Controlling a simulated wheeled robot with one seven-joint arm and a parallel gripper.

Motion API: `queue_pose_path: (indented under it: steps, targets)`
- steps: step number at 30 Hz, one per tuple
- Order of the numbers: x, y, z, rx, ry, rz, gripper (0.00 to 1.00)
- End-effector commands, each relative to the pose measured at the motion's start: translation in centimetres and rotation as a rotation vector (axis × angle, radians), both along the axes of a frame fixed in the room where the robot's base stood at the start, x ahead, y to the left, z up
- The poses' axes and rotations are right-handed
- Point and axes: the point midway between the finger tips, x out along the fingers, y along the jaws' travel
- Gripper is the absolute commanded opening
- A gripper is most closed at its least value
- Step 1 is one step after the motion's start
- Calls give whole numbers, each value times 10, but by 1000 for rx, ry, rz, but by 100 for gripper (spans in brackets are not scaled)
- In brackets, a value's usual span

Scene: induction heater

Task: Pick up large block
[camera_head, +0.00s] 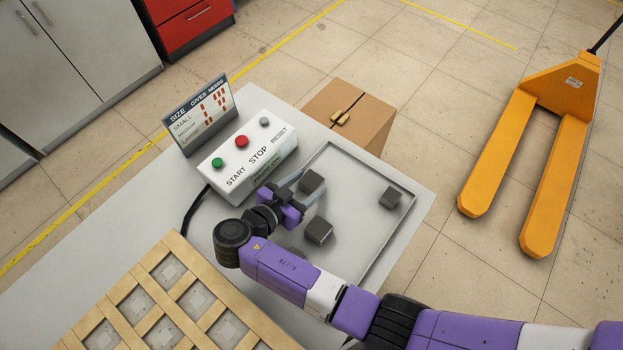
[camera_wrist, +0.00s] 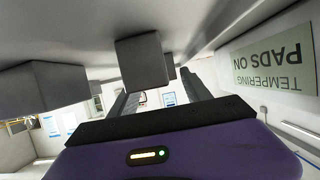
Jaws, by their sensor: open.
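Three dark grey blocks sit in a shallow grey tray (camera_head: 352,160) on the table. One block (camera_head: 311,182) is at my gripper's fingertips, a second block (camera_head: 318,231) is nearer my arm, and a third, smaller-looking block (camera_head: 390,198) is at the right. The first two look similar in size, so I cannot tell which is the large one. My gripper (camera_head: 299,188) is open, low over the tray's left side. In the wrist view, a block (camera_wrist: 142,62) lines up between the open fingers (camera_wrist: 155,94); contact cannot be told. Another block (camera_wrist: 42,84) is at left.
A white control box (camera_head: 250,155) with green, red and grey buttons stands left of the tray, with a size sign (camera_head: 200,115) behind it. A wooden lattice rack (camera_head: 185,300) is at the front left. A cardboard box (camera_head: 350,108) stands beyond the table.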

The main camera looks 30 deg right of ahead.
Motion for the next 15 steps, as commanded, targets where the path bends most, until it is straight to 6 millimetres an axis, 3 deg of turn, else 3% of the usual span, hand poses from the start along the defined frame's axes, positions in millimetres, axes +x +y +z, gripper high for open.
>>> queue_pose_path:
  steps: [6, 13, 15]
  targets:
    - [7, -20, -8, 0, 1, -2, 56]
    - [8, -21, -9, 0, 0, -1, 56]
    - [8, -21, -9, 0, 0, -1, 47]
